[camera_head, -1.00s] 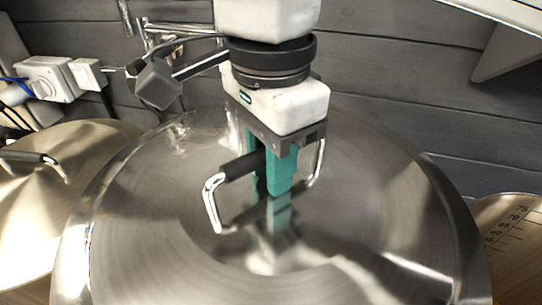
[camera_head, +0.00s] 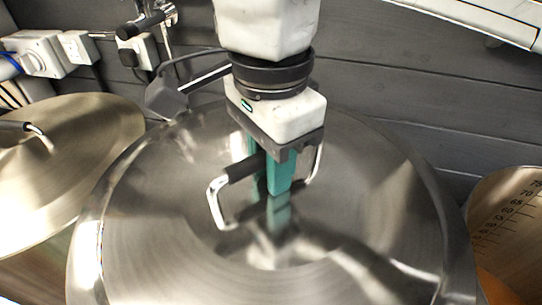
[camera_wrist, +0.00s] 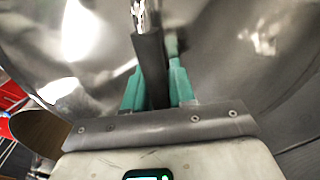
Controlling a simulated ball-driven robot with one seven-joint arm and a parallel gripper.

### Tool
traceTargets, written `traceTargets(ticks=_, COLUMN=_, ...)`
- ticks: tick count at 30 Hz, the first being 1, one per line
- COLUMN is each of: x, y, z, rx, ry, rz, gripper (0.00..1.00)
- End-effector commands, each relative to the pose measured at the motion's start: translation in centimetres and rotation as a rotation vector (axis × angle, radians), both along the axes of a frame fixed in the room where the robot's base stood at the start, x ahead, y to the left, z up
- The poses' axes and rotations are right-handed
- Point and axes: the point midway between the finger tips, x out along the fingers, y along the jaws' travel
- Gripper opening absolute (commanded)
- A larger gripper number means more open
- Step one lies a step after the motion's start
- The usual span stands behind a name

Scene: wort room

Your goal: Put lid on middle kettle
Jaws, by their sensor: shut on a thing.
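A large round shiny metal lid (camera_head: 160,230) fills the middle of the head view. Its bar handle (camera_head: 241,167) has a dark grip and bright metal legs. My gripper (camera_head: 270,172) is above the lid, its green fingers shut on the handle's dark grip. In the wrist view, the grip (camera_wrist: 150,65) lies between the two fingers. The lid looks roughly level. It hides whatever is beneath it, so I cannot tell whether it touches a kettle.
Another metal lid (camera_head: 75,165) with a dark handle is at the left. At the right, an open kettle (camera_head: 510,215) shows volume marks on its inner wall and something orange low down. A grey plank wall (camera_head: 400,80) with sockets (camera_head: 45,52) and pipes is close behind.

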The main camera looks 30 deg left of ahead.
Motion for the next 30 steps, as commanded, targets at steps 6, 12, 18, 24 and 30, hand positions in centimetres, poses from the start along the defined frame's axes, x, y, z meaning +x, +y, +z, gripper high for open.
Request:
traceTargets(ticks=6, x=0.0, y=0.0, z=0.2, rx=0.002, ry=0.0, rz=0.0, gripper=0.27)
traceTargets(ticks=12, x=0.0, y=0.0, z=0.1, rx=0.001, ry=0.0, rz=0.0, gripper=0.46)
traceTargets(ticks=18, x=0.0, y=0.0, z=0.1, rx=0.0, ry=0.0, rz=0.0, gripper=0.55)
traceTargets(ticks=24, x=0.0, y=0.0, z=0.2, rx=-0.001, ry=0.0, rz=-0.001, gripper=0.55)
traceTargets(ticks=30, x=0.0, y=0.1, z=2.9, rx=0.001, ry=-0.003, rz=-0.001, gripper=0.55)
